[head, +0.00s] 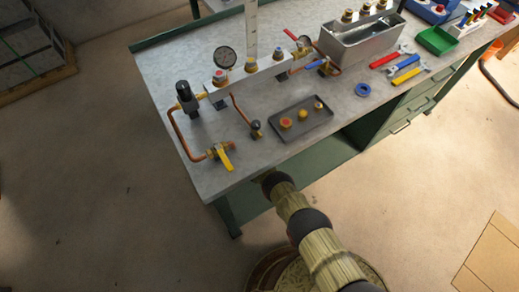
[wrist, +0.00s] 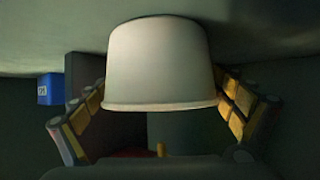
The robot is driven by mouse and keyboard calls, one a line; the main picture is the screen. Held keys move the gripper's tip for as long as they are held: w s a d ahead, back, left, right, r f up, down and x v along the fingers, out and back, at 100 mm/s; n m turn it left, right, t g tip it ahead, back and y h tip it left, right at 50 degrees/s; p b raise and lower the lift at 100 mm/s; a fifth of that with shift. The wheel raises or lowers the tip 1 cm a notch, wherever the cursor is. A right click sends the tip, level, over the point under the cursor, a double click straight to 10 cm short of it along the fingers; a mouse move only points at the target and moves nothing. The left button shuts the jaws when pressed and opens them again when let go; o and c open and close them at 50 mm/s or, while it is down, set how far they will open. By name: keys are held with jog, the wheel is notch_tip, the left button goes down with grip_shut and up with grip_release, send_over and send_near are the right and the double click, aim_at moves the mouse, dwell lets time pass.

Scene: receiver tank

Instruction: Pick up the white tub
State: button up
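The white tub (wrist: 160,62) fills the middle of the wrist view, its narrow end against a grey surface at the top and its wider rim lower in the picture. That view seems to be upside down. My gripper (wrist: 161,85) has its yellow-padded fingers spread wide, one on each side of the tub. The fingertips lie close to the tub's sides and are partly hidden; I cannot clearly tell whether they touch. In the head view my arm reaches under the workbench, and the bench top hides my gripper and the tub.
A blue box (wrist: 52,89) is left of the tub in the wrist view. The workbench (head: 175,70) carries piping, a dark tray (head: 318,128), a metal basin (head: 355,48) and tools. Its green frame and drawers are close around my arm. The floor in front is clear.

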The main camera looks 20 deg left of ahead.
jog(key=c, duration=0.9)
jog(key=shift+r, duration=0.1)
